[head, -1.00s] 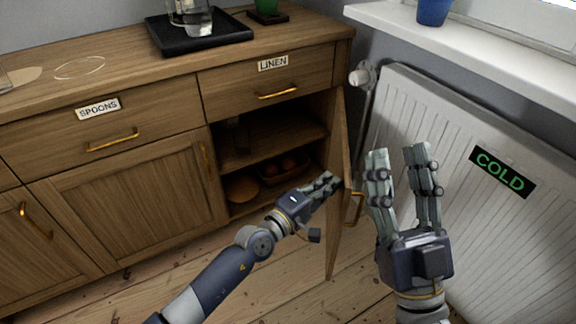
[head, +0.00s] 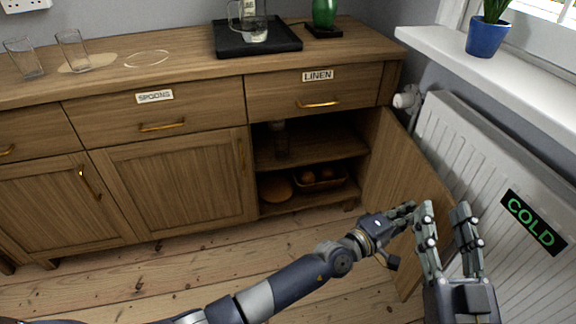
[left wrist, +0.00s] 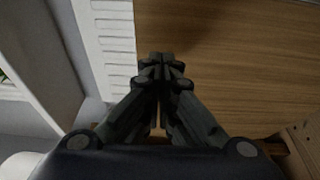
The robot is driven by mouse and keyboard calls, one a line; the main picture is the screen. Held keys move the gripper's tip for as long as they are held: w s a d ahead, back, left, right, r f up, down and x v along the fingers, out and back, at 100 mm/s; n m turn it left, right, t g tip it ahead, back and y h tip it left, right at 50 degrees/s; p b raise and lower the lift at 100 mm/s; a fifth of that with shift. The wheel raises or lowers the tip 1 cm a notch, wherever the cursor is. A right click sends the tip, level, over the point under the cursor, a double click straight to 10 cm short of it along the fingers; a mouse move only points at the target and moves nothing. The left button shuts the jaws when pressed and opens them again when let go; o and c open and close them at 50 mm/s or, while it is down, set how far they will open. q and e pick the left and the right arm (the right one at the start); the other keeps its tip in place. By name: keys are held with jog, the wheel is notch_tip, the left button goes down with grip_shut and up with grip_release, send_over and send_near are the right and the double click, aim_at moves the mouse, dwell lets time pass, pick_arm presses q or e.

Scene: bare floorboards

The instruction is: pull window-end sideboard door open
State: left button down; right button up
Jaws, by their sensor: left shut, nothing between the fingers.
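The window-end sideboard door (head: 388,165) stands wide open, swung out toward the radiator, its inner face toward me. Its handle is not visible in the head view. My left gripper (head: 408,210) is shut and empty, in front of the door's inner face near its free edge; I cannot tell whether it touches. In the left wrist view its closed fingers (left wrist: 161,58) point along the wooden door panel (left wrist: 225,60). My right gripper (head: 445,212) is open and empty, fingers up, overlapping the door's outer edge in the picture.
The open compartment holds a round brown item (head: 275,187), a basket (head: 320,180) and a dim jar (head: 281,140). The radiator (head: 480,150), with a COLD sign (head: 533,222), stands close on the right. Floorboards (head: 180,275) are clear at left.

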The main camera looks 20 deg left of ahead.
dwell(0.4)
pick_arm(q)
jog(key=v, duration=1.2)
